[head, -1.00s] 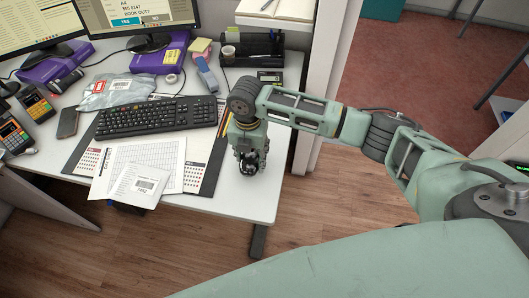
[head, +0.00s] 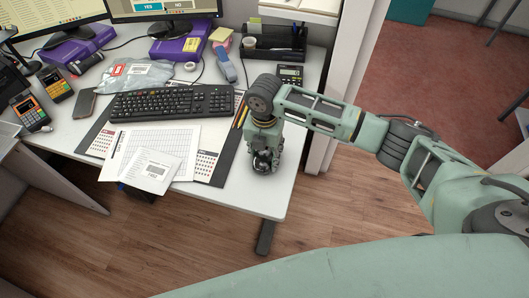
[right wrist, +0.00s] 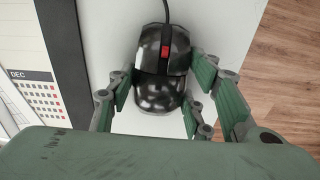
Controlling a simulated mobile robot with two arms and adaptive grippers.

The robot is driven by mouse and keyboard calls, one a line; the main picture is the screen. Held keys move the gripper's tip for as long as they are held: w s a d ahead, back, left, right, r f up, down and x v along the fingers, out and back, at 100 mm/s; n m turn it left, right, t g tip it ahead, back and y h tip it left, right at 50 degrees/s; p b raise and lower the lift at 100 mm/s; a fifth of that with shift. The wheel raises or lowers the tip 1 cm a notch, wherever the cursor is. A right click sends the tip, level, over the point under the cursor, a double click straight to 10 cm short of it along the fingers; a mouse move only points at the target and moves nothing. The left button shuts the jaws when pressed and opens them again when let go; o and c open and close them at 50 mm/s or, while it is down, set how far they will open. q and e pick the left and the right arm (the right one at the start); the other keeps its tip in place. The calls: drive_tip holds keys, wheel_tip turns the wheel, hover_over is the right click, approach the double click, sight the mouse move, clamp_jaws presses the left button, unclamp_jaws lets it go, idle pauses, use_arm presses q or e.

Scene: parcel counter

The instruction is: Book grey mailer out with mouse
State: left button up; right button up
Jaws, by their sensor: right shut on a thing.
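The grey mailer (head: 135,75), a crumpled plastic bag with a white label and a red mark, lies on the desk behind the keyboard. My right gripper (head: 265,162) points down at the desk's right part, beside the desk mat. In the right wrist view its fingers (right wrist: 161,76) are closed on both sides of the black mouse (right wrist: 160,98), which has a red wheel and a cable running away from me. The monitor (head: 165,10) shows YES and NO buttons; its upper part is cut off. My left gripper is out of view.
The keyboard (head: 172,102) stands left of my right gripper. A calculator (head: 290,75) and black organiser (head: 273,42) are behind. Card terminals (head: 30,110) stand far left.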

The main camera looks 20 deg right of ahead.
drive_tip(key=shift+f+p, duration=0.1)
drive_tip(key=shift+p, duration=0.2)
drive_tip(key=shift+w+a, duration=0.15)
drive_tip(key=shift+a, duration=0.05)
idle(1.3)
drive_tip(key=shift+w+a, duration=0.6)
drive_tip(key=shift+a, duration=0.25)
drive_tip(key=o, duration=1.4)
wheel_tip(320, 180, up, 12)
